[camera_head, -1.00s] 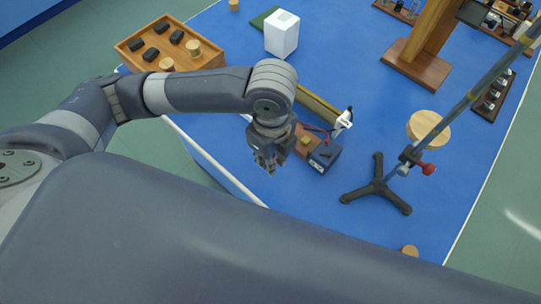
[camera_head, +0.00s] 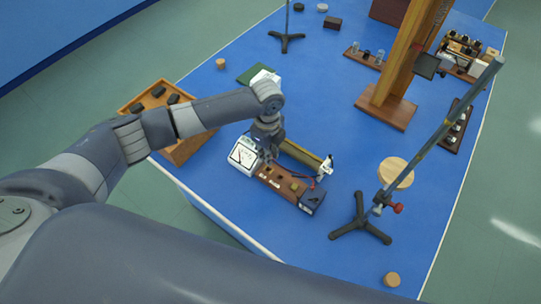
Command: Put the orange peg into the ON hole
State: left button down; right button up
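A brown wooden switch board (camera_head: 283,182) lies on the blue bench, between a white dial meter (camera_head: 242,156) and a dark box (camera_head: 312,198). Small dark spots that look like holes show near the board's left end; I cannot read any ON label. A small yellowish-orange piece (camera_head: 294,187) sits on the board towards the right; I cannot tell whether it is the orange peg. My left gripper (camera_head: 267,154) points down over the board's left end, beside the meter. Its fingertips are too small and dark to show whether they are open or hold anything. My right gripper is not in view.
A long brass-coloured tube (camera_head: 300,154) lies behind the board. A tripod stand with a slanted rod (camera_head: 360,217) stands to its right. A wooden tray (camera_head: 183,150) is at the left, under my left arm. Free blue surface lies behind the tube.

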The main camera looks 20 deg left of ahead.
pick_arm(q)
jog(key=shift+f+b, duration=2.35)
jog(key=shift+b, duration=0.1)
jog(key=shift+f+b, duration=0.35)
jog(key=shift+f, duration=0.55)
jog(key=c, duration=1.4)
grip_release()
jog(key=shift+c, duration=0.2)
notch_tip(320, 180, up, 12)
